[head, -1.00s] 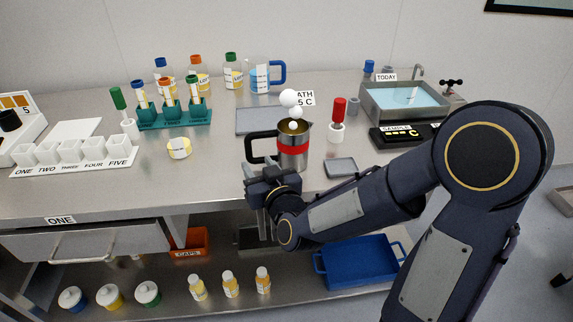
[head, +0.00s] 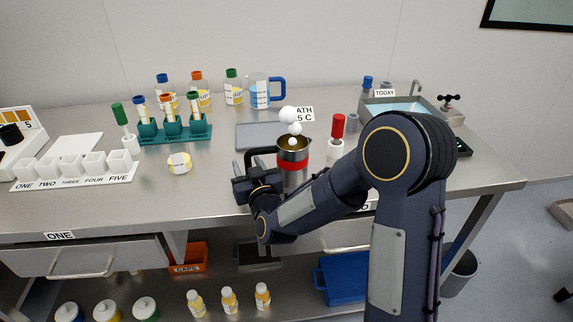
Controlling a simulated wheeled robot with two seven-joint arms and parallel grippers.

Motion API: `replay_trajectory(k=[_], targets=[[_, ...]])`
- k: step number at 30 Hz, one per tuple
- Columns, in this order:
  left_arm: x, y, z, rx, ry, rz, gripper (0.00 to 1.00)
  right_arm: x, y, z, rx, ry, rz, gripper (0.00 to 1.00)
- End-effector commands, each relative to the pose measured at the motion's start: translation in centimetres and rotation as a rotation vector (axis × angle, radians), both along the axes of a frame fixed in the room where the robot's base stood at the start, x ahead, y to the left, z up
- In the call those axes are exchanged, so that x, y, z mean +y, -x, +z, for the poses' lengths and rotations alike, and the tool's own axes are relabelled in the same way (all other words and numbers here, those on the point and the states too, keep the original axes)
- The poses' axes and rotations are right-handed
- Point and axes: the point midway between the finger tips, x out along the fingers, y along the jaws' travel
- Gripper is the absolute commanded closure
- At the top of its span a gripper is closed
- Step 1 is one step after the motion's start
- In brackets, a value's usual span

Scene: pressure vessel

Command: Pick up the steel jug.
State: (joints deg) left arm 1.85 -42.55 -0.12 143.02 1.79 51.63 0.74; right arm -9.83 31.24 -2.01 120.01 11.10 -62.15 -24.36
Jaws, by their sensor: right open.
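The steel jug (head: 294,176) stands upright on the bench near its front edge. It has a red band and a black handle (head: 249,157) on its left side, and white puffs like steam hang above it. My forearm hides the jug's lower right side. My left gripper is not in view.
A grey mat (head: 260,136) lies behind the jug. A red-handled tool in a white holder (head: 335,148) stands to its right. A teal tube rack (head: 175,130), a tape roll (head: 179,163) and white cups (head: 72,166) are to the left. Bare bench lies left of the jug.

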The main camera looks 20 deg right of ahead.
Motion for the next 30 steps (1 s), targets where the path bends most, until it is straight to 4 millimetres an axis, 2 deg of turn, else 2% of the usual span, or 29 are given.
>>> replay_trajectory(k=[3,12,23,26,30], targets=[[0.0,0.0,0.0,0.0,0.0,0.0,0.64,0.0,0.0,0.0,0.0,0.0,0.0,0.61],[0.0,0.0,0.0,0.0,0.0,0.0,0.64,0.0,0.1,0.0,0.0,0.0,0.0,1.0],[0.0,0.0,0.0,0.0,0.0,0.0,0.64,0.0,0.0,0.3,-0.002,0.0,-0.001,1.0],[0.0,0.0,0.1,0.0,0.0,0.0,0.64,0.0,0.0,0.9,-0.004,-0.001,-0.002,1.0],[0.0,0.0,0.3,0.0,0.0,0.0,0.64,0.0,0.0,2.8,-0.006,0.0,-0.002,1.0]])
